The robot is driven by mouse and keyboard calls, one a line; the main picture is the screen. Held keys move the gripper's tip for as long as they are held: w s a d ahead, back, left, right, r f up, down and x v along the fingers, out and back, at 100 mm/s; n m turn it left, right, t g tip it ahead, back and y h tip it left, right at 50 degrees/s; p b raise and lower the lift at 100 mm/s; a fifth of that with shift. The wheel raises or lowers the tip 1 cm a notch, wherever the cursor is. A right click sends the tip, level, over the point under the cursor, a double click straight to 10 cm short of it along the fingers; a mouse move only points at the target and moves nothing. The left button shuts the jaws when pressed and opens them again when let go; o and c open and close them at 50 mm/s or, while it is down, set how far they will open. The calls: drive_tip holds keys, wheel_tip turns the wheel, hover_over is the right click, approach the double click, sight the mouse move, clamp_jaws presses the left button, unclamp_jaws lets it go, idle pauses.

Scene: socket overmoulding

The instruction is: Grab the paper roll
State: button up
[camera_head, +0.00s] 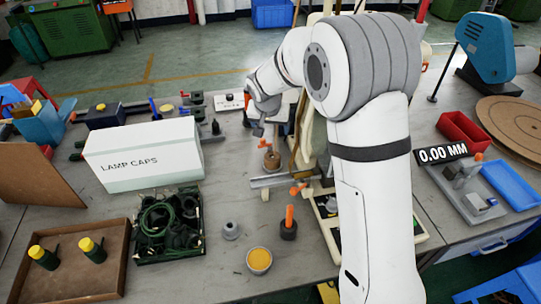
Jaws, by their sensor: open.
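My white arm reaches away from the camera across the bench, and its wrist bends down near the middle. My gripper (258,130) is small in the picture, open, and appears empty. A small brown ring-shaped roll (271,161) stands on the bench just below and slightly right of the gripper, apart from it in the picture. It may be the paper roll, but it is too small to be sure. My arm hides part of the bench to its right.
A white LAMP CAPS box (143,156) stands left of the gripper. A crate of dark cable (168,228) and wooden tray (72,290) stand front left. A red bin (463,131) is at right.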

drive_tip(key=b, duration=1)
approach(273, 157)
wheel_tip(273, 157, down, 3)
drive_tip(key=x, duration=0.3)
drive_tip(key=w+x, duration=0.1)
drive_tip(key=x, duration=0.3)
drive_tip(key=shift+w+f, duration=0.1)
drive_tip(key=shift+c, duration=0.4)
drive_tip(key=c, duration=1)
